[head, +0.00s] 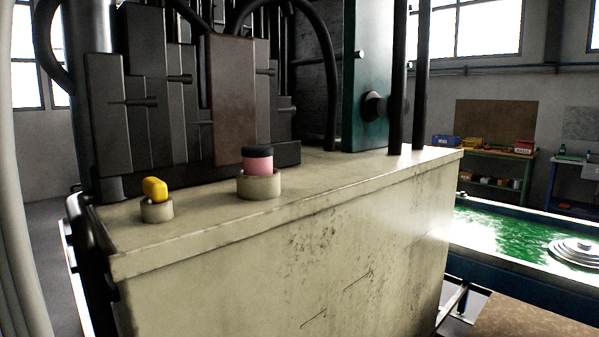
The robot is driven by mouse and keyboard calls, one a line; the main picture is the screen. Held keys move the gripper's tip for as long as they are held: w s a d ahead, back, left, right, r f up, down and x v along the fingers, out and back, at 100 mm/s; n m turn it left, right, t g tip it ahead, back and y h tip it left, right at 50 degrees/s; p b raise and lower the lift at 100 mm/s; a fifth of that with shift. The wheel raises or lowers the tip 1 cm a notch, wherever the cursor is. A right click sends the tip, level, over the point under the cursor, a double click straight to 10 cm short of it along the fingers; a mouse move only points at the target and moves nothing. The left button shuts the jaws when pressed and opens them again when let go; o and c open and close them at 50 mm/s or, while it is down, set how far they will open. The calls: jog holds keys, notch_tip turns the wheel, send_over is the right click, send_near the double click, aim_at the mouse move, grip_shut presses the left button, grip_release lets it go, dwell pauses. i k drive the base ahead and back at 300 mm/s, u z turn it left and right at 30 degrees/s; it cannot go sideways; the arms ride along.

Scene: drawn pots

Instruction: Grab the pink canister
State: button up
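The pink canister (258,166) has a black lid and stands upright in a round beige holder (259,187) on top of a worn cream cabinet. Its lower part is hidden inside the holder. My gripper is not in the head view.
A yellow object (155,188) sits in a smaller beige holder (157,211) to the left. Dark machine blocks (160,110) and a teal panel (368,80) rise behind the canister. The cream cabinet top (340,175) is clear to the right. A tank of green liquid (510,235) lies at the far right.

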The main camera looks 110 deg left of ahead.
aim_at(257, 159)
jog(key=z, duration=4.05)
jog(key=k, duration=2.1)
jog(key=z, duration=0.55)
